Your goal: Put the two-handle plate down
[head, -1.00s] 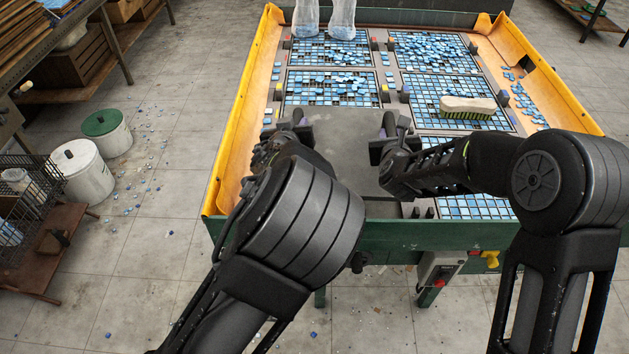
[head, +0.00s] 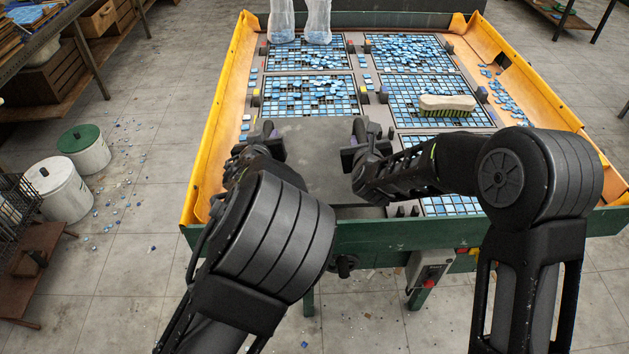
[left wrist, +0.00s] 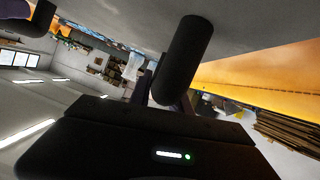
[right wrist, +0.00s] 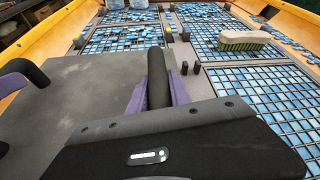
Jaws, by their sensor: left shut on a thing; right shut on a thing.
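The two-handle plate (head: 312,158) is a flat grey slab over the near left part of the work table. It looks level; I cannot tell whether its underside touches the table. My left gripper (head: 262,150) is shut on its left black handle, and my right gripper (head: 362,152) is shut on its right handle. In the right wrist view the plate (right wrist: 75,100) lies left of the upright right handle (right wrist: 157,78), with purple fingers around it. In the left wrist view, turned over, the left handle (left wrist: 183,60) stands against the grey plate (left wrist: 250,25).
The table (head: 350,236) has yellow side walls (head: 205,150). Grids with blue tiles (head: 310,97) lie beyond and right of the plate. A brush (head: 447,104) rests on a right grid. Small pegs (right wrist: 190,69) stand beside the plate. Lidded buckets (head: 84,150) stand on the floor at left.

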